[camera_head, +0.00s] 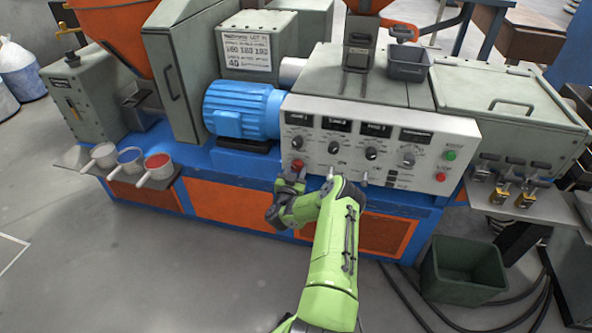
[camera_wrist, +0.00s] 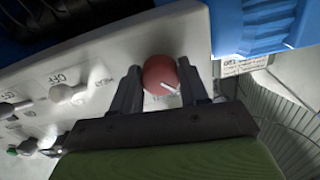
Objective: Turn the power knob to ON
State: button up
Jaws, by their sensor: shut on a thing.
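The power knob is a round red knob with a white pointer line. It sits low at the left end of the white control panel (camera_head: 385,150) in the head view (camera_head: 298,164). In the wrist view the red knob (camera_wrist: 160,75) lies between the two dark fingers of my gripper (camera_wrist: 158,88). The fingers are shut on its sides. In the head view my green arm reaches up to the panel's lower left, and my gripper (camera_head: 292,178) partly covers the area below the knob. The ON and OFF marks around this knob cannot be read.
Several dark dials and small displays fill the panel to the right, with a green button (camera_head: 450,155) and a red button (camera_head: 441,177) at its far end. A blue motor (camera_head: 242,110) stands left of the panel. Three cups sit on a shelf (camera_head: 75,157) at left.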

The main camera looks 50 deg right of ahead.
jog(key=m+p, duration=0.1)
jog(key=m, duration=0.7)
jog(key=shift+m+p, duration=0.4)
jog(key=m, duration=0.4)
jog(key=shift+w, duration=0.1)
jog(key=shift+m, duration=2.2)
jog(key=o, duration=1.1)
jog(key=shift+c, duration=0.2)
jog(key=shift+a+r, duration=0.1)
